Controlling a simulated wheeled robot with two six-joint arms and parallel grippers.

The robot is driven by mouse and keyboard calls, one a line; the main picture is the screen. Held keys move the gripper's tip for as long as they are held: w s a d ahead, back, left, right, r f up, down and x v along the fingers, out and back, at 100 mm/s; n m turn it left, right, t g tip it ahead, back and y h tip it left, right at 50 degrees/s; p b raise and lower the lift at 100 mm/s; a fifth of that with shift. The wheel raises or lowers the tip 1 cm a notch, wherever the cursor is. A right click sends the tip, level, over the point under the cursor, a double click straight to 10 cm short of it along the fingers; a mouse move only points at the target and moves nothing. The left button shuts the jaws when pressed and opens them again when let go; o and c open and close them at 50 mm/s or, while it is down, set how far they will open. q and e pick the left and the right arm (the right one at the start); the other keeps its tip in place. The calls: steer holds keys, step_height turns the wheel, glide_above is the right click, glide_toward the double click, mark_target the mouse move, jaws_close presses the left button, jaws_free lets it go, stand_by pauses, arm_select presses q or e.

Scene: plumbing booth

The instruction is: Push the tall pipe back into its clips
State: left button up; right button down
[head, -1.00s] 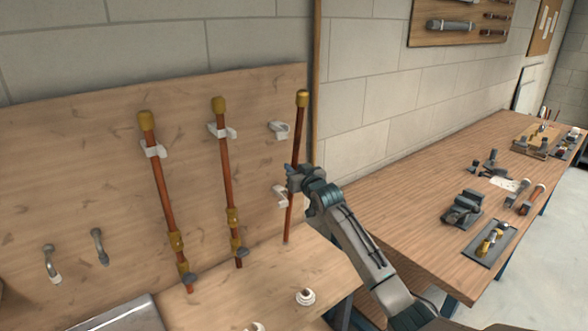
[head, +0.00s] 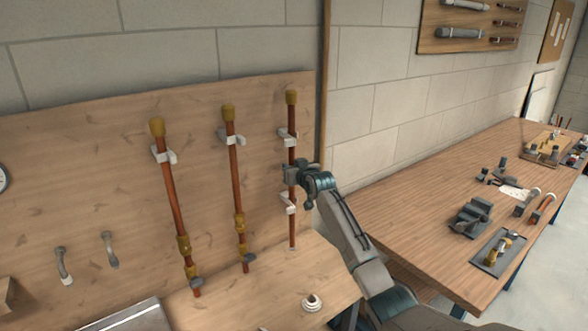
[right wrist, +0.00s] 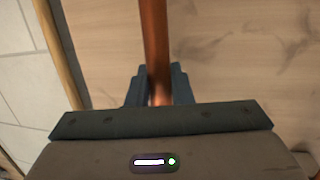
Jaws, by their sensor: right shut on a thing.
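The tall copper pipe (head: 292,126) with a brass cap stands about upright at the right end of the wooden board in the head view. It lines up with two white clips, the upper clip (head: 286,138) and the lower clip (head: 287,204). I cannot tell whether it is fully seated in them. My right gripper (head: 290,175) is shut around the pipe between the clips. In the right wrist view the pipe (right wrist: 155,45) runs up from between the jaws (right wrist: 160,92). My left gripper is in neither view.
Two more copper pipes, the left one (head: 174,200) and the middle one (head: 236,175), hang in clips on the board. A white round fitting (head: 312,302) lies on the ledge below. A workbench (head: 400,225) with a vise (head: 471,215) stands at the right.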

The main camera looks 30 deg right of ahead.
steer(key=shift+r, duration=0.25)
steer(key=c, duration=1.5)
jaws_free()
steer(key=shift+w, duration=0.1)
steer(key=shift+o, duration=0.9)
steer(key=shift+w+f, duration=0.15)
steer(key=b+v, duration=0.3)
steer(key=v, duration=0.7)
steer(key=shift+s+b, duration=0.25)
steer(key=shift+b, duration=0.1)
steer(key=shift+f, duration=0.15)
